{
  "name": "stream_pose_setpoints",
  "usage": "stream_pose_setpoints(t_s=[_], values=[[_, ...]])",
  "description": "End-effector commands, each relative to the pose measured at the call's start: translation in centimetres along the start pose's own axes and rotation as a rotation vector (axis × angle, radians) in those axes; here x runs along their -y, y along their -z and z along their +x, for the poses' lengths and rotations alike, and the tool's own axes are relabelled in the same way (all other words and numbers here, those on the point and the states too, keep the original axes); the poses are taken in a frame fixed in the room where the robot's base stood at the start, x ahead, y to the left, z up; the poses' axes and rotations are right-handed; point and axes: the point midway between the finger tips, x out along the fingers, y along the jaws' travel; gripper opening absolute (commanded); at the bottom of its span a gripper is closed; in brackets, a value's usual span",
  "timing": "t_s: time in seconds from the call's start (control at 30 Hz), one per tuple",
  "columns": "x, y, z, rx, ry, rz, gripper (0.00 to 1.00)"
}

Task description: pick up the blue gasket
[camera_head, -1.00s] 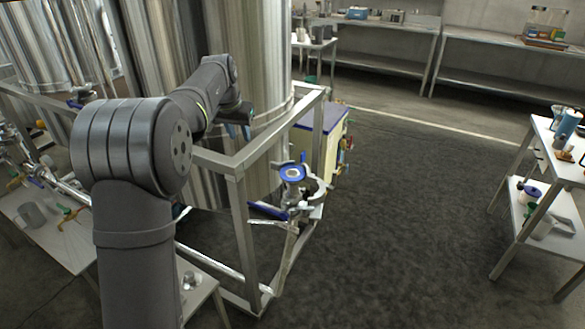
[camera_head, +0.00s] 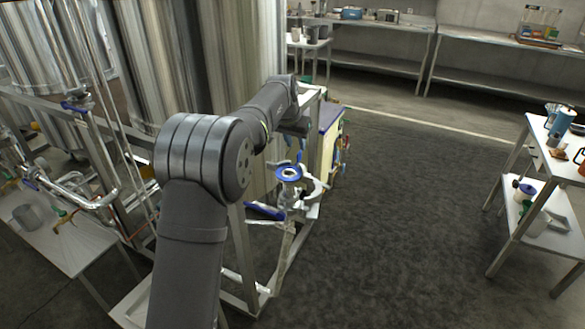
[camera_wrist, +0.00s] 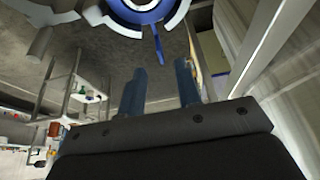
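The blue gasket (camera_head: 289,173) is a blue ring with a pale centre, lying on top of a metal fitting beside the tank frame. In the wrist view the blue ring (camera_wrist: 148,14) is at the top edge and partly cut off, with pale clamp-like metal around it. My gripper (camera_wrist: 160,68) shows in the wrist view with two blue-grey fingers apart and nothing between them. The ring is beyond the fingertips, apart from them.
A blue-handled valve (camera_head: 264,211) sticks out left of the fitting. The metal tank frame (camera_head: 240,250) and a large steel tank (camera_head: 215,60) stand close to my arm. A cart (camera_head: 565,170) with several items is at the right. The dark floor between is clear.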

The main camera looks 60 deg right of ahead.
Motion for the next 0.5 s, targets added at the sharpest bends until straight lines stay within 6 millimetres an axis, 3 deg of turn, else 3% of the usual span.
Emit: stream_pose_setpoints(t_s=[0.27, 0.5], values=[[0.0, 0.0, 1.7, 0.001, 0.0, 0.0, 0.31], [-0.1, 0.1, 5.2, 0.002, -0.001, 0.0, 0.31]])
